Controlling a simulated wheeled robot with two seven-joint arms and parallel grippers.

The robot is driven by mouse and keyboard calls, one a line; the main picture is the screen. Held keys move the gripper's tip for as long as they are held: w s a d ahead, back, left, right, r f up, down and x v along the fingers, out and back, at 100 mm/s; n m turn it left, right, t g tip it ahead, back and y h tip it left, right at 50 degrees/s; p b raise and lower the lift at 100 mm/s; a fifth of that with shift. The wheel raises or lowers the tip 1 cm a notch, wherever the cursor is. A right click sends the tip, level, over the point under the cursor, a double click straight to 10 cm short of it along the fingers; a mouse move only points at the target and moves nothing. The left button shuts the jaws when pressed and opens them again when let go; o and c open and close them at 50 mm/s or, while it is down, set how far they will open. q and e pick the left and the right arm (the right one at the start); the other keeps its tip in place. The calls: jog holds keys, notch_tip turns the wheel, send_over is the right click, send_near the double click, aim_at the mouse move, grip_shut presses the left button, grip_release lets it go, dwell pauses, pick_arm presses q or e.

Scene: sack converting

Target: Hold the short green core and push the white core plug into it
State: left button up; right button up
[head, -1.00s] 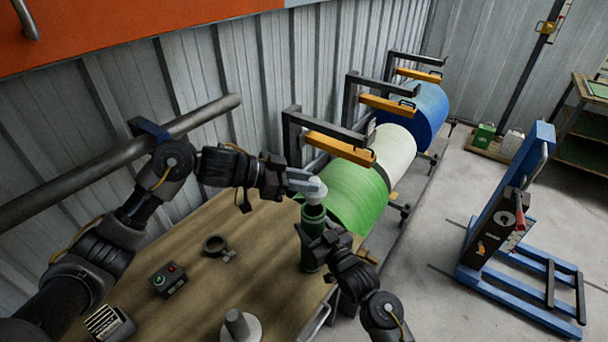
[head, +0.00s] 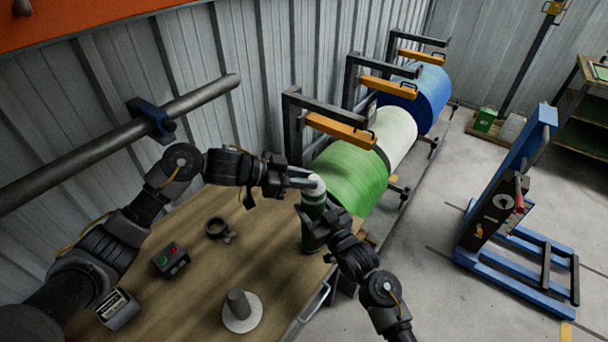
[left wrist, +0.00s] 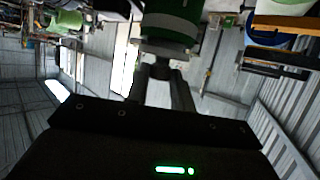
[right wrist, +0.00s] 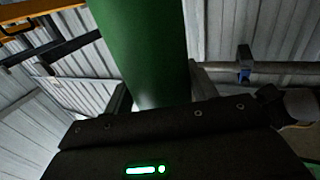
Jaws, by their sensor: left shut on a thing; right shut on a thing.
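The short green core (head: 313,208) stands upright at the right edge of the wooden table. My right gripper (head: 316,228) is shut around its side; in the right wrist view the green core (right wrist: 145,45) fills the space between the fingers. The white core plug (head: 317,184) is at the core's top end, partly hidden by my left gripper (head: 308,182), which is shut on it from the left. In the left wrist view, a pale band (left wrist: 168,47) shows at the core's end, close to my left fingers (left wrist: 163,82). How deep the plug sits is hidden.
On the table (head: 200,290) are a dark ring clamp (head: 217,228), a button box (head: 171,260), a small grey device (head: 117,308) and a grey post on a white disc (head: 241,312). Green, white and blue rolls stand behind; a blue lift (head: 505,210) is at right.

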dwell(0.3)
pick_arm(q)
jog(key=o, duration=1)
jog(key=shift+o, duration=0.2)
jog(key=v, duration=1.2)
jog(key=shift+s+f, duration=0.1)
pick_arm(e)
jog(key=o, duration=1.3)
jog(key=shift+s, duration=0.1)
